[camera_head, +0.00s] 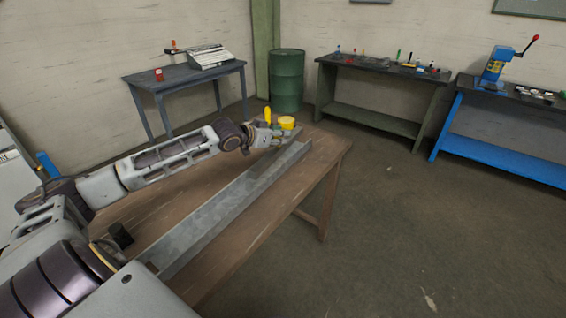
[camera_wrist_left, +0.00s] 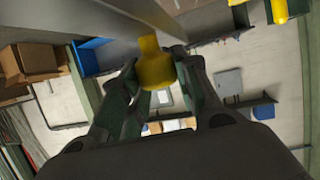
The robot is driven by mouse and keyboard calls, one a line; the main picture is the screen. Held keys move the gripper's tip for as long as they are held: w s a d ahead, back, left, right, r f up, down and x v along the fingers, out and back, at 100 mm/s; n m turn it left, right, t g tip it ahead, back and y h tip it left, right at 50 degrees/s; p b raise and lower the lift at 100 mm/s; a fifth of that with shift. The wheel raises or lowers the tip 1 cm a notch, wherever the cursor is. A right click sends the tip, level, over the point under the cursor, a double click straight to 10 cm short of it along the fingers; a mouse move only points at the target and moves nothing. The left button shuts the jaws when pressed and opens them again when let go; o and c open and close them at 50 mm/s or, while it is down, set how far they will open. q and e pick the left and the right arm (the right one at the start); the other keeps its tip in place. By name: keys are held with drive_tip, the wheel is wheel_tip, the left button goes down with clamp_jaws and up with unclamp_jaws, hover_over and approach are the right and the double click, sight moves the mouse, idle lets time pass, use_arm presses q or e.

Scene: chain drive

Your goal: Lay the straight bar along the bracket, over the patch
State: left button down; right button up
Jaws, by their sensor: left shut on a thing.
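A long grey angled metal piece (camera_head: 215,213), which looks like the bracket, runs along the wooden table from near left to far right. I cannot tell a separate straight bar from it, nor make out a patch. My left gripper (camera_head: 266,137) is at its far end, shut on a yellow piece (camera_wrist_left: 155,70) with a narrow top. In the head view an upright yellow piece (camera_head: 267,115) shows at the gripper, and a round yellow one (camera_head: 286,122) beside it. A grey metal face (camera_wrist_left: 110,20) fills the top left of the wrist view. My right gripper is not in view.
The wooden table (camera_head: 255,235) has bare room beside the grey piece. A small black object (camera_head: 120,236) is near its left end. A green drum (camera_head: 287,80) and several benches stand apart along the walls. The floor to the right is clear.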

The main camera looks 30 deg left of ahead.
use_arm(q)
drive_tip(key=shift+a+f, duration=0.15)
drive_tip(key=shift+f, duration=0.25)
drive_tip(key=shift+s+d+f+h, duration=0.15)
drive_tip(key=shift+d+f+h, duration=0.15)
drive_tip(key=shift+f, duration=0.1)
drive_tip(key=shift+s+d+f+m, duration=0.1)
drive_tip(key=shift+d+f+m, duration=0.1)
drive_tip(key=shift+m, duration=0.1)
drive_tip(key=shift+s+d+r+m+h, duration=0.15)
drive_tip(key=shift+d+m+h, duration=0.25)
drive_tip(key=shift+d, duration=0.25)
